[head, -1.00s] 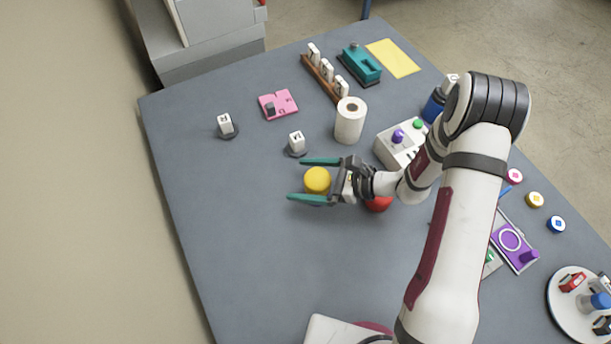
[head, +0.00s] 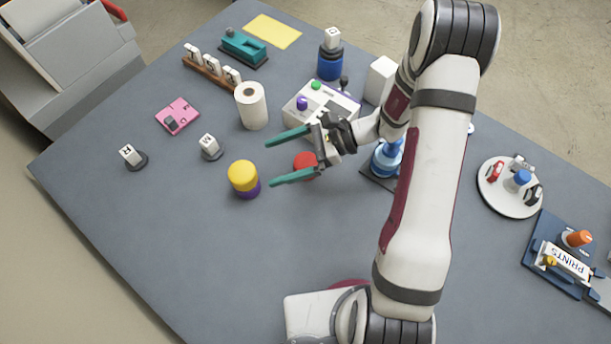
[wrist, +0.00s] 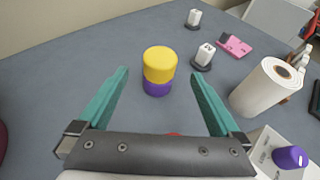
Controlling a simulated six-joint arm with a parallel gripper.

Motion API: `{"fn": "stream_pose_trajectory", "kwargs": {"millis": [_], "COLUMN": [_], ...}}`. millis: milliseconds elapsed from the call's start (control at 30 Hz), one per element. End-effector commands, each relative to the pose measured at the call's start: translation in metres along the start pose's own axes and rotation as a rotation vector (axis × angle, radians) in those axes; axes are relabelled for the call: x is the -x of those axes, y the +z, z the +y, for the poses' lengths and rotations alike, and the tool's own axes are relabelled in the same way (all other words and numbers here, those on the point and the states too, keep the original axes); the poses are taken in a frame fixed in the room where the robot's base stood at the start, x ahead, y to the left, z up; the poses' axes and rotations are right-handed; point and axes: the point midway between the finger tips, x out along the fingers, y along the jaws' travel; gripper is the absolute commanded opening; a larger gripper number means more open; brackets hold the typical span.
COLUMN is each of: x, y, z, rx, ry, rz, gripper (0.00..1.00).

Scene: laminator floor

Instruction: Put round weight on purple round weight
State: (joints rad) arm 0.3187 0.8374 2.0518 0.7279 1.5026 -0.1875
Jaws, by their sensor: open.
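A yellow round weight (head: 242,175) sits on top of the purple round weight (head: 248,190), upright, on the grey table. Most of the purple one is hidden beneath the yellow in the head view. In the wrist view the yellow weight (wrist: 160,63) and the purple weight (wrist: 157,88) show stacked beyond the fingertips. My gripper (head: 271,160) is open and empty, its green fingers to the right of the stack and apart from it. A red round thing (head: 305,165) lies beneath my gripper; it is partly hidden, and only an edge shows in the wrist view.
A white roll (head: 252,106) and a white box with knobs (head: 318,108) stand behind my gripper. The table in front of the stack is clear.

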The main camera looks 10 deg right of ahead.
Motion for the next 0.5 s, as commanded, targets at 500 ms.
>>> {"fn": "stream_pose_trajectory", "kwargs": {"millis": [500], "x": [0.089], "y": [0.102], "z": [0.18], "rx": [0.86], "ry": [0.531], "rz": [0.745], "gripper": [1.0]}}
